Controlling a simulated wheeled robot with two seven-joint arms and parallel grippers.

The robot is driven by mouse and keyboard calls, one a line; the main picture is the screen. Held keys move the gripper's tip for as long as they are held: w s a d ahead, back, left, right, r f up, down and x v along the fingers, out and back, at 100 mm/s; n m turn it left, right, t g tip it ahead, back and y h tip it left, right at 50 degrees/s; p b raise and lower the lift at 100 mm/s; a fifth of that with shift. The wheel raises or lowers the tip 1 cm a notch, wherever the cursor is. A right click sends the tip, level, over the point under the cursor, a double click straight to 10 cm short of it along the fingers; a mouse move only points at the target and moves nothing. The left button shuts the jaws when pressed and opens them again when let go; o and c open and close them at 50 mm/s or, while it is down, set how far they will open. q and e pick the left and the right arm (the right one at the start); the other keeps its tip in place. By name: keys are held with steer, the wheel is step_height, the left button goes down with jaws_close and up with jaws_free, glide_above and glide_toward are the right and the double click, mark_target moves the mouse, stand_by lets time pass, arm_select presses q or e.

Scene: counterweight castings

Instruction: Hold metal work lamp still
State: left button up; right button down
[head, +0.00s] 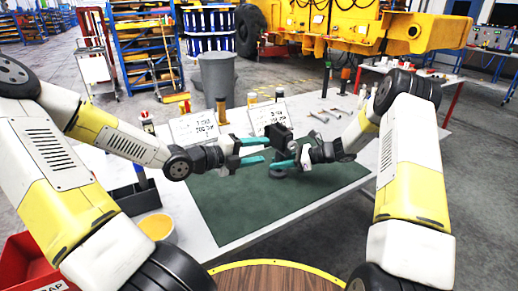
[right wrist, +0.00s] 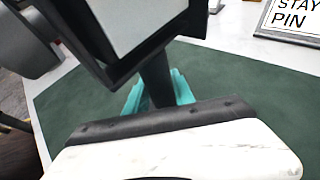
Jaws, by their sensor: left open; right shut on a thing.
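The metal work lamp (head: 278,135) stands near the back of the green mat, with a dark head on a post. In the right wrist view its black-framed head with a pale panel (right wrist: 135,20) fills the upper middle, and its dark post (right wrist: 157,78) runs down between teal fingers. My right gripper (head: 294,161) is shut on the lamp's post, below the head. My left gripper (head: 251,151) is open and empty, its teal fingertips pointing at the lamp from the left, apart from it.
The green mat (head: 235,215) lies mostly bare on the white table. Two lettered signs (head: 193,127) (head: 268,116) stand behind it; one shows in the right wrist view (right wrist: 292,20). A yellow-topped container (head: 157,228) and a red bin (head: 28,262) are at left. Tools (head: 325,115) lie at the back right.

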steer(key=c, duration=1)
jaws_free()
steer(key=shift+d, duration=0.1)
